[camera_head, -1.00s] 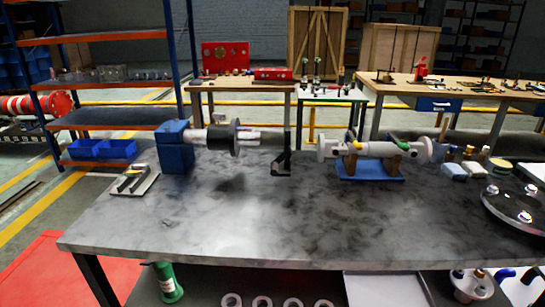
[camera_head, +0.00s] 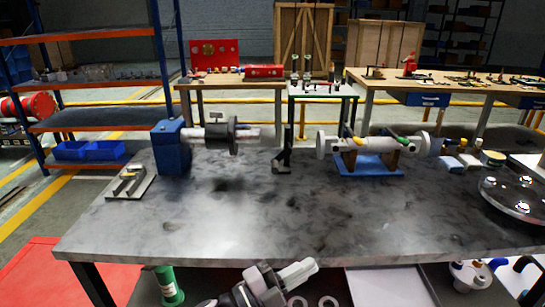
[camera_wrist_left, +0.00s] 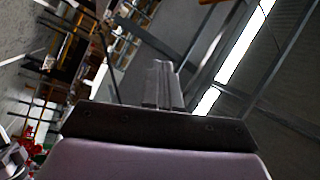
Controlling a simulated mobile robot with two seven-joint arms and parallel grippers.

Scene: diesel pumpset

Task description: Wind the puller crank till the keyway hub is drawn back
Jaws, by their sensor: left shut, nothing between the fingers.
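A blue block (camera_head: 172,150) stands at the left of the bench and carries a light horizontal shaft with a dark round disc, seemingly the hub (camera_head: 233,136). A black upright piece on a foot (camera_head: 284,157) stands just right of the shaft's end. I cannot tell clearly which part is the puller crank, and no keyway can be made out. My left gripper (camera_head: 308,266) is low at the front edge of the bench, well apart from these parts. Its fingers also show in the left wrist view (camera_wrist_left: 163,85), pressed together and empty. My right gripper is out of view.
A grey bench top (camera_head: 200,220) is clear across its front. A tray with small tools (camera_head: 130,185) lies at left. A flanged pipe on a blue cradle (camera_head: 368,165) stands right of centre. A round flange plate (camera_head: 515,195) is at far right. Shelves and tables stand behind.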

